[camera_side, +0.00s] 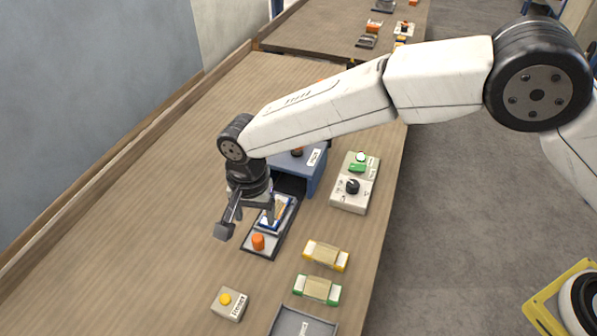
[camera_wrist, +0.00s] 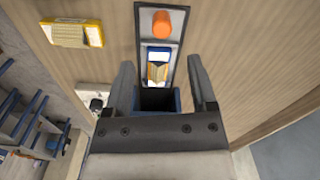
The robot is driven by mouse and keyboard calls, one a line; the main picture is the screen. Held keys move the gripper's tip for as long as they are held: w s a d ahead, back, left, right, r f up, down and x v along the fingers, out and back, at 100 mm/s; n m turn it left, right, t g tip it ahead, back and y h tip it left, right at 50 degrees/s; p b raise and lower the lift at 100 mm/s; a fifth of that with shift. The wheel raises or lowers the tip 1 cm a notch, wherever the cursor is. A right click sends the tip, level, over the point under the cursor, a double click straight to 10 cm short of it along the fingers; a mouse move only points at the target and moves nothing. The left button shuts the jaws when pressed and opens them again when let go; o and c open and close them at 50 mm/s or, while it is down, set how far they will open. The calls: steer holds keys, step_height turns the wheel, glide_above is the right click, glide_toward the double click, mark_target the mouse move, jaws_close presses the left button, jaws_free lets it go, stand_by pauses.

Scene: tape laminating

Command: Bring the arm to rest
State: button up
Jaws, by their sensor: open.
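My gripper (camera_side: 246,226) is open and empty, above the wooden bench. In the wrist view its two fingers (camera_wrist: 163,84) stand wide apart, with nothing between them. Below and beyond them is a dark narrow slide plate (camera_side: 285,228) with an orange knob (camera_side: 258,242), also in the wrist view (camera_wrist: 161,24). A blue-edged piece with a tan and white face (camera_wrist: 158,70) lies on the plate; my gripper partly covers it in the side view. The plate runs up to a blue machine (camera_side: 313,175), partly hidden behind my arm.
A grey control box (camera_side: 350,196) with a green button and black dial stands right of the machine. Yellow-ended (camera_side: 326,255) and green-ended (camera_side: 317,289) pieces lie in front of it. A yellow-button box (camera_side: 229,304) and grey tray (camera_side: 302,323) are nearest. The bench's left side is clear.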

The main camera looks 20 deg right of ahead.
steer(key=d+r+n+t, duration=0.1)
steer(key=d+r+n, duration=0.15)
steer(key=d, duration=0.85)
steer(key=d+r+n, duration=0.1)
steer(key=d+r, duration=0.2)
steer(key=d, duration=0.8)
steer(key=s+d+n+t, duration=0.1)
steer(key=s+d+n, duration=0.2)
steer(key=s+d, duration=1)
steer(key=d, duration=0.3)
steer(key=shift+s+t, duration=0.3)
steer(key=shift+s, duration=0.1)
